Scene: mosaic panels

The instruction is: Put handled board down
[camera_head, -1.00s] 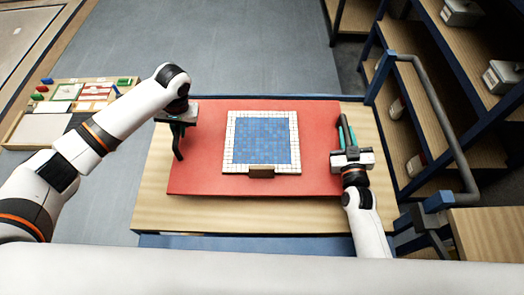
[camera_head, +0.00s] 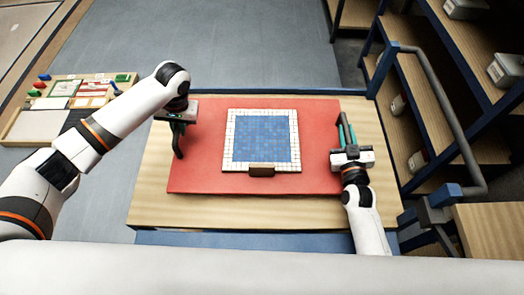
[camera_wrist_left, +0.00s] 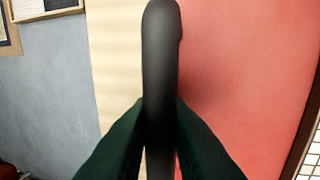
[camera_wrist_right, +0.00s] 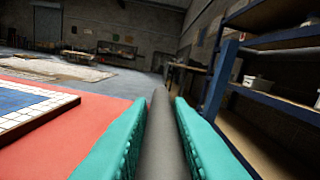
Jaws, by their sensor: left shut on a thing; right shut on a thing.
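The handled board is a flat red board (camera_head: 200,176) with a dark handle at each side. It shows over the wooden bench top in the head view; I cannot tell whether it touches the bench. A blue and white mosaic panel (camera_head: 262,140) lies on its middle. My left gripper (camera_head: 179,140) is shut on the left handle, a dark bar (camera_wrist_left: 160,60) between its fingers in the left wrist view. My right gripper (camera_head: 346,135) is shut on the right handle, a grey bar (camera_wrist_right: 160,140) between teal fingers in the right wrist view.
The wooden bench top (camera_head: 165,212) has bare wood in front of the board and at both sides. A blue-framed shelf rack (camera_head: 430,110) with a grey rail stands close on the right. A tray of coloured pieces (camera_head: 70,100) is at the left.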

